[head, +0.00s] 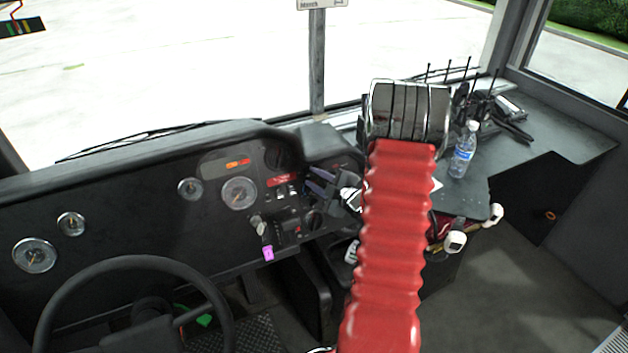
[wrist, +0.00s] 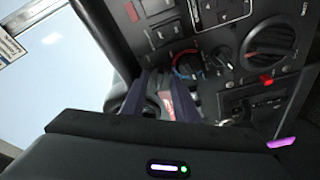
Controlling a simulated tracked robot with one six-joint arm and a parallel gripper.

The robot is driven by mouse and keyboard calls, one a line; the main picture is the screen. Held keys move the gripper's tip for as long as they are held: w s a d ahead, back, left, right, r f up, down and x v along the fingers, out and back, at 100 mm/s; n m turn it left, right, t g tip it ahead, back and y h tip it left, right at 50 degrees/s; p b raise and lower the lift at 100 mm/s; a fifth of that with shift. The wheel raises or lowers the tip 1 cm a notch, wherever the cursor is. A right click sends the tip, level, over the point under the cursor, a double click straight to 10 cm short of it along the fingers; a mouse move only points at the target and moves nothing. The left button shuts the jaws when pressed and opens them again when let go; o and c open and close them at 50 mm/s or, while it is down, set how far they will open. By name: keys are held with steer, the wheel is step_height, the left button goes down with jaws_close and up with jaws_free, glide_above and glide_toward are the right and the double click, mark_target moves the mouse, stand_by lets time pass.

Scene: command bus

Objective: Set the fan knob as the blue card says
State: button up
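I cannot tell which one is the fan knob. A dark knob (head: 314,219) also shows in the head view. My gripper (wrist: 160,82) has two dark purple fingers, apart, with nothing clearly held between them. In the head view, my gripper (head: 320,187) is in front of the panel's right part. I see no blue card.
A steering wheel (head: 135,300) is at the lower left. A purple key tag (head: 268,254) hangs below the panel. A water bottle (head: 463,150) and radios (head: 490,108) stand on the right ledge. My red arm hides part of the dashboard's right side.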

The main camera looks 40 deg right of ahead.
jaws_close()
stand_by(0.3)
steer(key=shift+a, duration=0.15)
steer(key=shift+f+m, duration=0.1)
steer(key=shift+m, duration=0.3)
steer(key=m+h, duration=0.1)
steer(key=m, duration=0.2)
steer(key=shift+f, duration=0.1)
steer(key=m, duration=0.3)
steer(key=m+h, duration=0.1)
steer(key=m, duration=0.2)
steer(key=shift+a+t, duration=0.2)
steer(key=shift+t, duration=0.2)
steer(key=shift+f+h, duration=0.1)
steer(key=shift+h, duration=0.3)
